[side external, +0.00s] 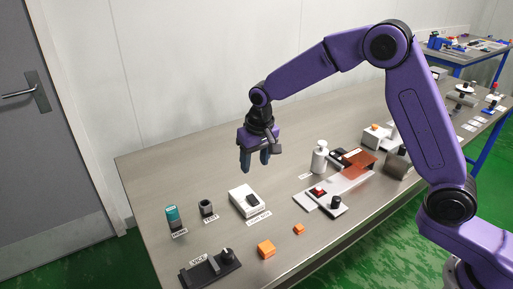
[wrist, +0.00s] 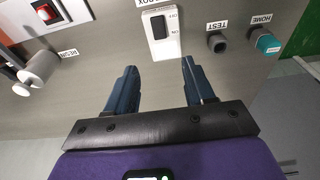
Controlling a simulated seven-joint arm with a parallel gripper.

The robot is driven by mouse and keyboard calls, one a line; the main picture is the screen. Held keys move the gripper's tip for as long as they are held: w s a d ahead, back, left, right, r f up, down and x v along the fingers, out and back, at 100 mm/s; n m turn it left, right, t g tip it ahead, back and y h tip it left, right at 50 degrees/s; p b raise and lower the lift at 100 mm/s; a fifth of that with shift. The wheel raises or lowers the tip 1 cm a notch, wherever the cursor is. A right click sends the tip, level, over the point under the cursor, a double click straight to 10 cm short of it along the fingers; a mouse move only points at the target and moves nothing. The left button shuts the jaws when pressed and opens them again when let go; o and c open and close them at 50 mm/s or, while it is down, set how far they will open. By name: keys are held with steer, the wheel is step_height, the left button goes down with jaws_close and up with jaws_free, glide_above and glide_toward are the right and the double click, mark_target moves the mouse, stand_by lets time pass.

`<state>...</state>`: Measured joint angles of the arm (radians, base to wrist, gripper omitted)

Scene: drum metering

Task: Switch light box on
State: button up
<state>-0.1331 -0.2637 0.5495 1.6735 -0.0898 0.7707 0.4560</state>
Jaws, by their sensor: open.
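The light box (side external: 247,201) is a small white box with a dark rocker switch (side external: 253,199) on top, standing on the table in the side view. In the wrist view the light box (wrist: 158,11) is at the top centre, and its black switch (wrist: 159,27) has small on/off lettering beside it; which way the rocker is tilted is too small to tell. My gripper (side external: 255,165) is open and empty, pointing down above the table, behind the box and apart from it. Its two blue fingers also show spread in the wrist view (wrist: 158,72).
A dark TEST cup (side external: 206,208) and teal-topped HOME cylinder (side external: 173,217) stand left of the box. A white RESIN bottle (side external: 319,157) and a plate with a red switch (side external: 318,191) are to the right.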

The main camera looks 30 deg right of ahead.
steer(key=shift+s+r, duration=0.2)
steer(key=shift+r, duration=0.85)
steer(key=shift+s+r, duration=0.15)
steer(key=shift+r, duration=0.9)
steer(key=s+d+r+n, duration=0.1)
steer(key=s+n, duration=0.2)
steer(key=s, duration=0.6)
steer(key=s+d+r+n, duration=0.1)
steer(key=s+r+n, duration=0.15)
steer(key=s, duration=0.75)
steer(key=s+d+f+n, duration=0.1)
steer(key=s+d+n, duration=0.2)
steer(key=s, duration=0.6)
steer(key=s+d+f+n+g, duration=0.1)
steer(key=s+d+n, duration=0.3)
steer(key=s+d, duration=0.3)
steer(key=shift+s+f+g, duration=0.15)
steer(key=shift+s+g, duration=0.15)
steer(key=shift+s, duration=0.6)
